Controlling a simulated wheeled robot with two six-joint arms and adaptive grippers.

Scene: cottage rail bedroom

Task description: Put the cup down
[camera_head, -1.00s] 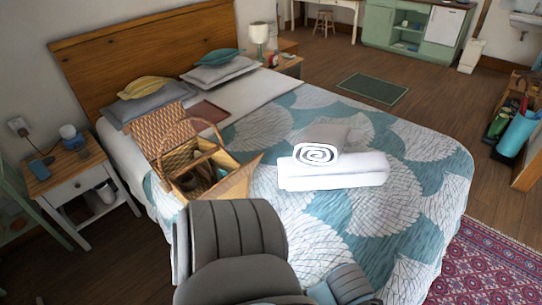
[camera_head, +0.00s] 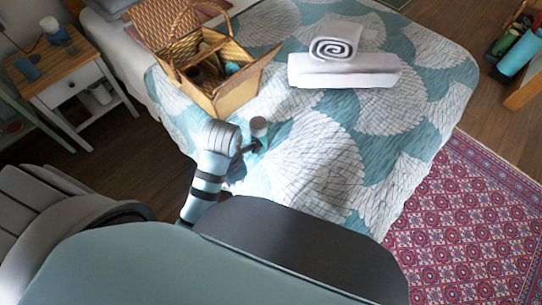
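A small cup (camera_head: 258,126) with a pale top and a darker rim shows over the near edge of the bed, in front of the picnic basket. My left gripper (camera_head: 254,147) is at the cup, its dark fingers against the cup's lower part; it appears shut on it. The fingers partly hide the cup's base, and I cannot tell whether it touches the bedspread. My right gripper is not in view.
The bed (camera_head: 340,150) has a teal and white patterned spread, clear right of the cup. An open wicker basket (camera_head: 235,95) stands behind it. Folded white towels (camera_head: 345,72) lie further back. A nightstand (camera_head: 60,75) is at left, a red rug (camera_head: 465,220) at right.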

